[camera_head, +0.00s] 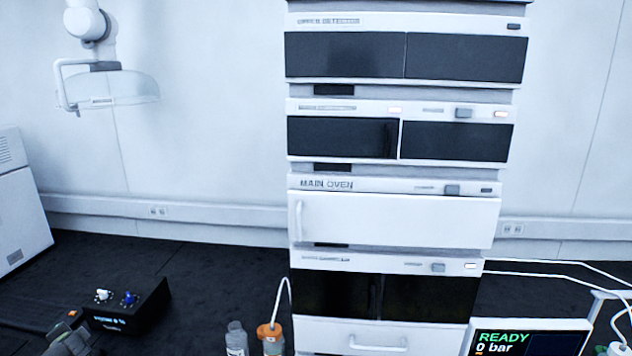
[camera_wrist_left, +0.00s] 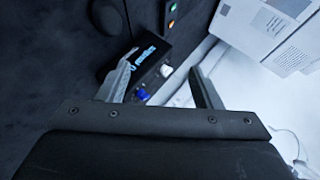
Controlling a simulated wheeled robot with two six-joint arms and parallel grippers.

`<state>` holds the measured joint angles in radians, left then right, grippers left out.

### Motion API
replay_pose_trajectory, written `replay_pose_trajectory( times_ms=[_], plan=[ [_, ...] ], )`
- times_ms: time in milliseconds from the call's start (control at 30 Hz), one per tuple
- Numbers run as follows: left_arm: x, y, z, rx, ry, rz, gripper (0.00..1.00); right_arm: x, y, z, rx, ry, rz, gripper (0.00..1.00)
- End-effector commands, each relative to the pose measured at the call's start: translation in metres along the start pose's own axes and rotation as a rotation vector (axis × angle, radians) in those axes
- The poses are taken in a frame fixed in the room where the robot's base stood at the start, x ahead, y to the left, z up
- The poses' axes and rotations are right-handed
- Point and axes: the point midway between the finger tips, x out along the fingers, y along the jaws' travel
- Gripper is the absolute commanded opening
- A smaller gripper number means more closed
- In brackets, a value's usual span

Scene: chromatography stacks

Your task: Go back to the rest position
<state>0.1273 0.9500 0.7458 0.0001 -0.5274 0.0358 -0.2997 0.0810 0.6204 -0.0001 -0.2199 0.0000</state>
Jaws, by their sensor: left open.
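My left gripper (camera_wrist_left: 163,72) is open in the left wrist view, with nothing between its two fingers. In the head view, part of my left gripper or arm (camera_head: 68,338) shows at the bottom left corner, to the left of a black control box (camera_head: 142,310). The box has a white knob (camera_head: 103,295) and a blue knob (camera_head: 129,298) on top. In the wrist view the box (camera_wrist_left: 135,62) shows beyond and between the fingers; I cannot tell how far apart they are. My right gripper does not show.
A tall instrument stack with a main oven (camera_head: 395,218) stands in the centre. Two bottles (camera_head: 237,340) (camera_head: 271,340) stand at its lower left. A READY display (camera_head: 530,340) is at the lower right. A white unit (camera_head: 18,205) stands far left. The dark bench behind the box is clear.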

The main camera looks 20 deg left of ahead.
Motion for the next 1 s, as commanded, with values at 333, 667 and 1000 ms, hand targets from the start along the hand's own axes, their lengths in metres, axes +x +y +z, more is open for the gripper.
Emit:
replay_pose_trajectory(
  times_ms=[333,667,1000],
  plan=[
    [-0.005,0.022,0.234,0.252,-0.130,0.064,0.59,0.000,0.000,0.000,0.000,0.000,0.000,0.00],
    [-0.039,0.158,0.311,0.213,-0.175,0.246,0.59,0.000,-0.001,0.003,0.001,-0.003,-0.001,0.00],
    [-0.138,0.391,0.333,0.056,-0.223,0.535,0.59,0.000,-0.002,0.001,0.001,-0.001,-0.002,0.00]
  ],
)
